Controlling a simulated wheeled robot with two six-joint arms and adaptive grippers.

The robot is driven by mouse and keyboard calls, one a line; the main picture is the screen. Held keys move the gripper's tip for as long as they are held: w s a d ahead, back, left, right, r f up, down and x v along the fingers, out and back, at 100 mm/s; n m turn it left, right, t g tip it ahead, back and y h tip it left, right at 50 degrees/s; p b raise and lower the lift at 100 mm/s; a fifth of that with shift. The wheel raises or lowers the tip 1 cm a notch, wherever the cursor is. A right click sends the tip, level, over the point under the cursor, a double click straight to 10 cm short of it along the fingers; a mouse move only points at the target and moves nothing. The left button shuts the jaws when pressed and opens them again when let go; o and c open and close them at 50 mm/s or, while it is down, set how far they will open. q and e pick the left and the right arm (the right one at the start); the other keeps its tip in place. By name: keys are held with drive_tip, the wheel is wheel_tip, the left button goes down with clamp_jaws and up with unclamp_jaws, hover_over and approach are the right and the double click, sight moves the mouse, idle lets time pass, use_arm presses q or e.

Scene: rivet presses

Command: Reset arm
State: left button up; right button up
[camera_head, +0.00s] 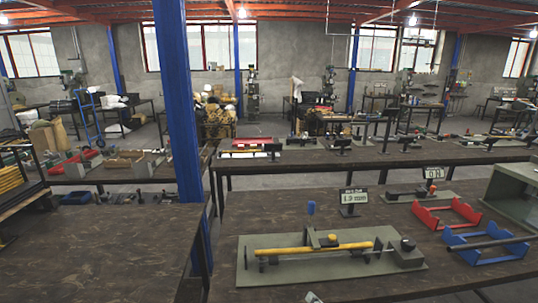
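Neither of my grippers shows in the head view, and no arm of mine can be made out. A grey press fixture (270,276) lies on the near right workbench (225,293). A yellow bar (315,249) lies across it, with a dark block and knob at its right end.
A red cradle (446,216) and a blue cradle (485,247) stand on the bench's right side. A small display sign (354,197) stands behind the fixture. A blue pillar (178,100) rises at left centre. The near left bench (95,255) is mostly bare.

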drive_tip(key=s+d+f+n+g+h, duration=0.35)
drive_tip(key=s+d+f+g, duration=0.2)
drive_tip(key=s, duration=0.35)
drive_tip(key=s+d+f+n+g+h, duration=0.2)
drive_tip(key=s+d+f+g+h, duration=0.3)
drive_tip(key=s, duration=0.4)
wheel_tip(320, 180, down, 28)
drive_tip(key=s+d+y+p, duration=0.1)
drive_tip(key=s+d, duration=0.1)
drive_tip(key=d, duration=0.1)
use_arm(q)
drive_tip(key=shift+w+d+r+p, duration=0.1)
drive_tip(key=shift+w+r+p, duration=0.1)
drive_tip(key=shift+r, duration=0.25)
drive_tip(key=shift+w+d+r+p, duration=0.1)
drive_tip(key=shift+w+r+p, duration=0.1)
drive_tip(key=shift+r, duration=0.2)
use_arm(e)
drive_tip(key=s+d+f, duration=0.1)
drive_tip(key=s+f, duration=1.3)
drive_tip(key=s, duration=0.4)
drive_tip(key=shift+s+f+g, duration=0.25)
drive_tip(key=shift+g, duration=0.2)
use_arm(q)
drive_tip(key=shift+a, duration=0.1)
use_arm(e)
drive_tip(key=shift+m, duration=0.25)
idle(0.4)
